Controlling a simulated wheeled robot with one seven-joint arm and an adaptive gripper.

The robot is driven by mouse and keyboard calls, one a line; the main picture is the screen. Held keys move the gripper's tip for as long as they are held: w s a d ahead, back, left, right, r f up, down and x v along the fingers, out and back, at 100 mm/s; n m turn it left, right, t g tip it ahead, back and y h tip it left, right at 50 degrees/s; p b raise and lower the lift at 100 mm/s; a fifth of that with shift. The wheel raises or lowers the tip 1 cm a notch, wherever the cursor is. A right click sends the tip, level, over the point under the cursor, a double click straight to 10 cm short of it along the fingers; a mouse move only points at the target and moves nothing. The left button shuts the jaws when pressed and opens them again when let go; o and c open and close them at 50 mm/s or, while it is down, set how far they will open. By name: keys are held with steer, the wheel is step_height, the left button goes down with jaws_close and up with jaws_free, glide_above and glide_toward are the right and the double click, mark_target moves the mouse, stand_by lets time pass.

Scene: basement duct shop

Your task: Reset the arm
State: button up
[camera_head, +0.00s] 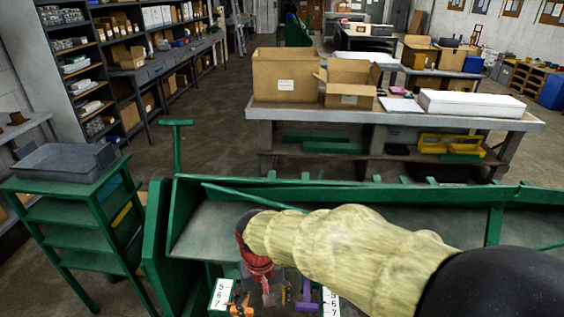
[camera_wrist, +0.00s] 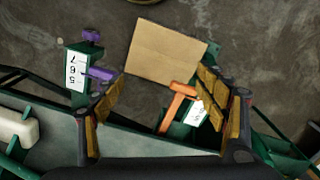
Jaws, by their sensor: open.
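My arm, in a pale yellow sleeve, reaches across the green machine (camera_head: 350,195) in the head view and bends down at its far end. My gripper (camera_head: 268,294) is low near the bottom edge there, partly cut off by the frame. In the wrist view my gripper (camera_wrist: 160,90) is open, its two padded fingers well apart with nothing held between them. An orange tool-like piece (camera_wrist: 178,97) shows beyond the fingers, nearer the right one. A purple piece (camera_wrist: 98,73) is left of the left finger, by a white number label (camera_wrist: 75,70).
A flat brown panel (camera_wrist: 165,50) lies beyond the fingers. A green shelf cart with a grey tray (camera_head: 65,160) stands at left. A workbench (camera_head: 400,112) behind the machine carries open cardboard boxes (camera_head: 286,75) and a long white box (camera_head: 475,103). Floor shows between bench and left shelves.

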steer(key=s+d+r+m+t, duration=0.1)
steer(key=s+d+r+t, duration=0.1)
steer(key=d+r, duration=0.3)
steer(key=s+d+r+m+t, duration=0.1)
steer(key=s+d+r, duration=0.4)
steer(key=d, duration=0.5)
steer(key=s+d+r+m+t, duration=0.1)
steer(key=s+d+r+t, duration=0.1)
steer(key=s+d+r, duration=0.2)
steer(key=d+r, duration=0.2)
steer(key=d, duration=0.2)
steer(key=shift+s+d+m+t, duration=0.2)
steer(key=shift+d+m+t, duration=0.1)
steer(key=shift+t, duration=0.1)
steer(key=shift+a+r, duration=0.1)
